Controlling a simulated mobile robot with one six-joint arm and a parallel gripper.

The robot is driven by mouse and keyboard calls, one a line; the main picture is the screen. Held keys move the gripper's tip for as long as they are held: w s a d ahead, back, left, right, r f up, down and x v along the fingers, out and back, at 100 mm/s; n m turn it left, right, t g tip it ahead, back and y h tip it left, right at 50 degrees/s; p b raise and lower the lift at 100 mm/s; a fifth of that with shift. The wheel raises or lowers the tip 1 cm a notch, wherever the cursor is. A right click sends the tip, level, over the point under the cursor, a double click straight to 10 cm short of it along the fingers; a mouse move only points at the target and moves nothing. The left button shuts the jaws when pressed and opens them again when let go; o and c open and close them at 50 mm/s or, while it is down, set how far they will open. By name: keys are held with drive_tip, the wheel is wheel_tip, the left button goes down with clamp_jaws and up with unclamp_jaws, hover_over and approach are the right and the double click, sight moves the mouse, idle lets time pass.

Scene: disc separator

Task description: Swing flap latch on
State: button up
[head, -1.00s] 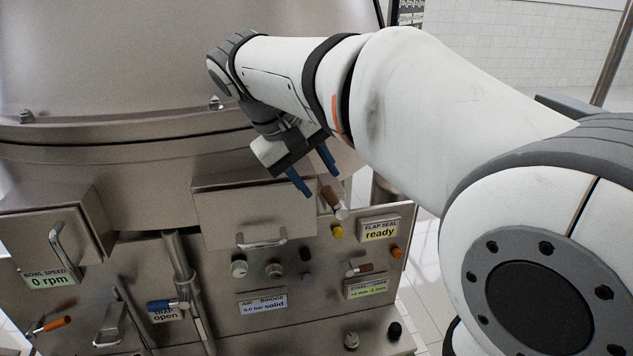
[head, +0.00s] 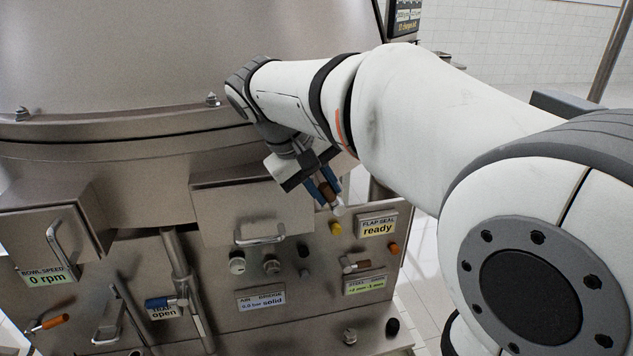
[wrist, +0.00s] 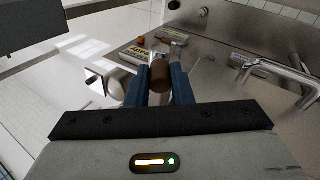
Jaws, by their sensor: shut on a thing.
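The flap latch has a brown handle (head: 328,190) with a bare metal end, on the right part of the machine's front panel. It stands just left of the flap seal display (head: 377,226), which reads "ready". My gripper (head: 324,192) is shut on the brown handle, with a blue finger on either side. In the wrist view the brown handle (wrist: 160,76) sits between the two blue fingers. The latch's metal end shows below the fingers in the head view. Its mounting on the panel is hard to make out.
A box with a bar handle (head: 259,238) juts out to the left. My arm covers the right side.

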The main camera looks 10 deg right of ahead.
clamp_jaws()
drive_tip(key=shift+a+f+h, duration=0.35)
drive_tip(key=shift+h, duration=0.15)
drive_tip(key=shift+a+f+h+b, duration=0.15)
drive_tip(key=shift+a+h+b, duration=0.2)
drive_tip(key=shift+h, duration=0.55)
drive_tip(key=shift+d, duration=0.1)
drive_tip(key=o, duration=0.7)
unclamp_jaws()
drive_tip(key=shift+v, duration=3.9)
